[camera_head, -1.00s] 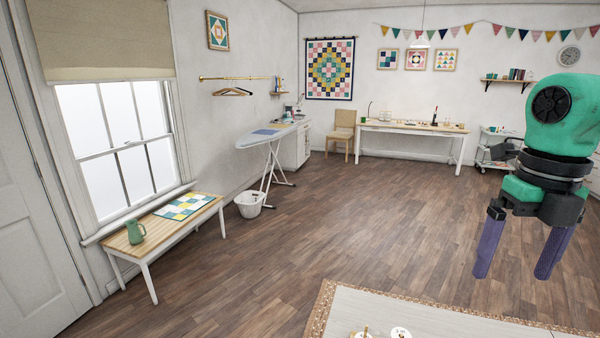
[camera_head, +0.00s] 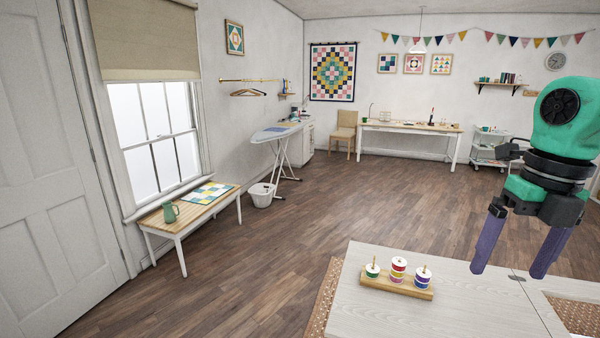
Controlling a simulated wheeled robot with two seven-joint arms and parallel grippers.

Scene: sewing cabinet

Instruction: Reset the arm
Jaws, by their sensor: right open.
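My right arm hangs at the right side of the head view, with a green wrist and a black joint. My right gripper (camera_head: 510,272) points down with its two purple fingers spread apart and nothing between them. It appears above the pale cabinet top (camera_head: 460,310), and I see no contact. My left gripper is out of view.
A wooden spool rack (camera_head: 396,285) with several thread spools stands on the cabinet top. An ironing board (camera_head: 277,133), a basket (camera_head: 262,194) and a worktable (camera_head: 408,127) stand farther off. The middle floor is open.

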